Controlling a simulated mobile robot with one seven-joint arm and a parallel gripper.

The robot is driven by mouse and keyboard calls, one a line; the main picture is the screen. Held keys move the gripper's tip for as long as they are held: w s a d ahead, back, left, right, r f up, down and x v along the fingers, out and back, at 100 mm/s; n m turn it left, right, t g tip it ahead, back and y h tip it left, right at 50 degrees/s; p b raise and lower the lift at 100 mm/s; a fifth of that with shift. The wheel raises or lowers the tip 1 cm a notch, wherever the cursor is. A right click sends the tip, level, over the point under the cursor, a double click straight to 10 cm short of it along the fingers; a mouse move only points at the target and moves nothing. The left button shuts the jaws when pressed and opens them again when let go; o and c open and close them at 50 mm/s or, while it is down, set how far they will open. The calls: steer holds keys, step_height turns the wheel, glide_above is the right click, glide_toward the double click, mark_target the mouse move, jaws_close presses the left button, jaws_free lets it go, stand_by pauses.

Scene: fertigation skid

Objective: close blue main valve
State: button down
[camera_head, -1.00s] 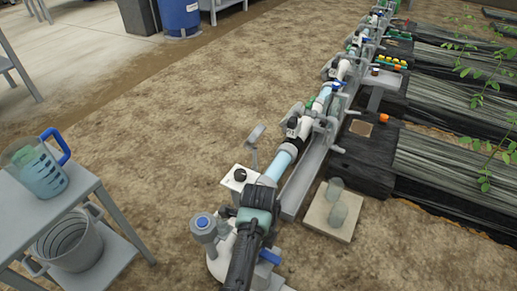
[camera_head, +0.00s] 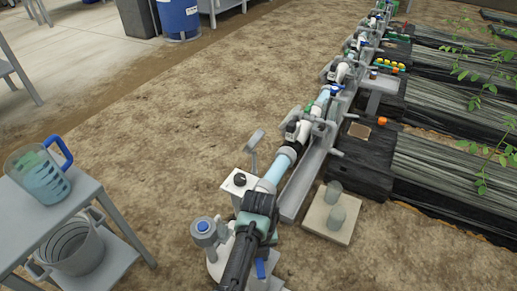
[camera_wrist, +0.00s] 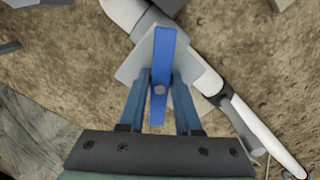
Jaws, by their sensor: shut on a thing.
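The main valve's blue lever handle (camera_wrist: 164,48) stands nearly upright in the wrist view, above a grey valve body (camera_wrist: 196,66) on a white pipe (camera_wrist: 262,128). The handle lies at a slant to the pipe. My gripper (camera_wrist: 161,88) is shut on the handle, one finger along each side, near its pivot. In the head view, a blue piece that looks like the handle (camera_head: 261,269) shows at the bottom, just right of my dark wrist. My arm hides most of the valve and the fingertips there.
The pipe line (camera_head: 272,172) runs away to the upper right on a grey channel (camera_head: 304,184). A blue-capped grey fitting (camera_head: 204,232) stands close left of my wrist. A paver with grey cylinders (camera_head: 318,220) lies right. A table with a jug (camera_head: 40,176) stands left; bare soil lies between.

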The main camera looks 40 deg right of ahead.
steer(key=shift+s+a+f, duration=0.1)
steer(key=shift+s+f, duration=0.1)
steer(key=shift+f, duration=0.05)
steer(key=shift+m, duration=1)
steer(key=shift+w+f+m, duration=0.1)
steer(key=shift+m, duration=0.6)
steer(key=shift+w+f+b, duration=0.15)
steer(key=shift+b, duration=0.65)
steer(key=shift+r+m+b, duration=0.25)
steer(key=shift+m+b, duration=0.1)
steer(key=shift+m, duration=0.05)
